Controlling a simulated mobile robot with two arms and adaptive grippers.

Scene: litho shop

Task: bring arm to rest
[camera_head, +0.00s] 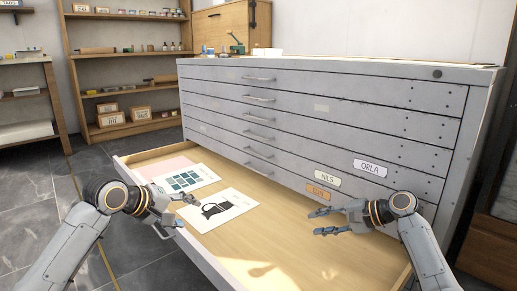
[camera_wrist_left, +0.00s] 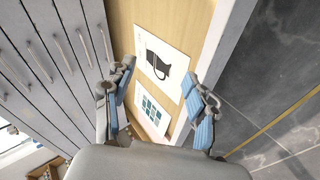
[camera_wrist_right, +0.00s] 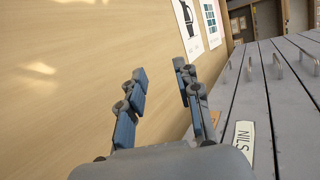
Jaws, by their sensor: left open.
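My left gripper (camera_head: 185,209) is open over the left front edge of the pulled-out bottom drawer (camera_head: 265,235). In the left wrist view its fingers (camera_wrist_left: 158,82) are spread with nothing between them. My right gripper (camera_head: 326,219) is above the right part of the drawer. In the right wrist view its fingers (camera_wrist_right: 160,72) are apart and empty, over bare drawer floor. A print with a black jug (camera_head: 236,203) lies flat in the drawer, just right of my left gripper. A print with teal squares (camera_head: 200,173) lies behind it, on a pinkish sheet (camera_head: 160,167).
The grey flat-file cabinet (camera_head: 215,88) stands behind the drawer, with handles and name labels "ORLA" (camera_head: 371,168) and "NILS" (camera_head: 327,178). An orange label (camera_head: 318,193) sits lower. Wooden shelves (camera_head: 70,50) stand at the back left. The drawer's right part is bare.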

